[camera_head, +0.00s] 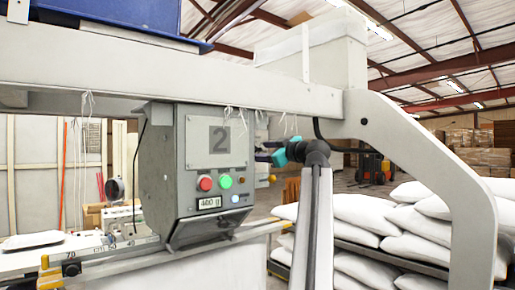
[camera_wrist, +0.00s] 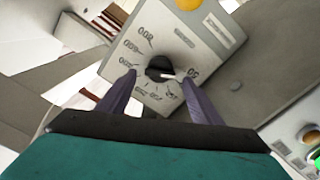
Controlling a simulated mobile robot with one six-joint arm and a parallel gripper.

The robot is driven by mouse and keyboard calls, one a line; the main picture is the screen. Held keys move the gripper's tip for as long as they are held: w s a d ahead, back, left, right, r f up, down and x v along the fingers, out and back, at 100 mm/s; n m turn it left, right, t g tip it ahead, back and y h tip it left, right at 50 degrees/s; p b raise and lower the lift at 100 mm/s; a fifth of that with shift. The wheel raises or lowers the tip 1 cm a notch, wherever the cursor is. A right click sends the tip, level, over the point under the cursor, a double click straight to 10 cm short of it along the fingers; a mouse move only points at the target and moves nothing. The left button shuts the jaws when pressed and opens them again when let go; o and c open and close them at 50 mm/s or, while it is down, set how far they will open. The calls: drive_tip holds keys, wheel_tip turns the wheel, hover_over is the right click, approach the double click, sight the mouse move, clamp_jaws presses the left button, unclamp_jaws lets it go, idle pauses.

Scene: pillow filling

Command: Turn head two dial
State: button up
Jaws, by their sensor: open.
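The head two box (camera_head: 217,172) carries a large "2" plate, a red button (camera_head: 205,183), a green button (camera_head: 225,181) and a small display reading 400 g. The dial (camera_wrist: 158,67) is a dark round knob with a pale pointer mark on a grey panel (camera_wrist: 213,48) in the wrist view. Tilted number marks ring it. My gripper (camera_wrist: 160,77) is open, with one finger on each side of the dial. I cannot tell whether the fingers touch it. In the head view my gripper (camera_head: 264,157) is beside the box's right side, and the dial is hidden there.
A yellow button (camera_wrist: 188,4) sits on the panel near the dial. A grey beam (camera_head: 200,75) crosses above the box, and a measuring rail (camera_head: 110,262) runs below. White sacks (camera_head: 365,212) are stacked at the right behind my arm.

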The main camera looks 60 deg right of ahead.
drive_tip(key=shift+x, duration=0.9)
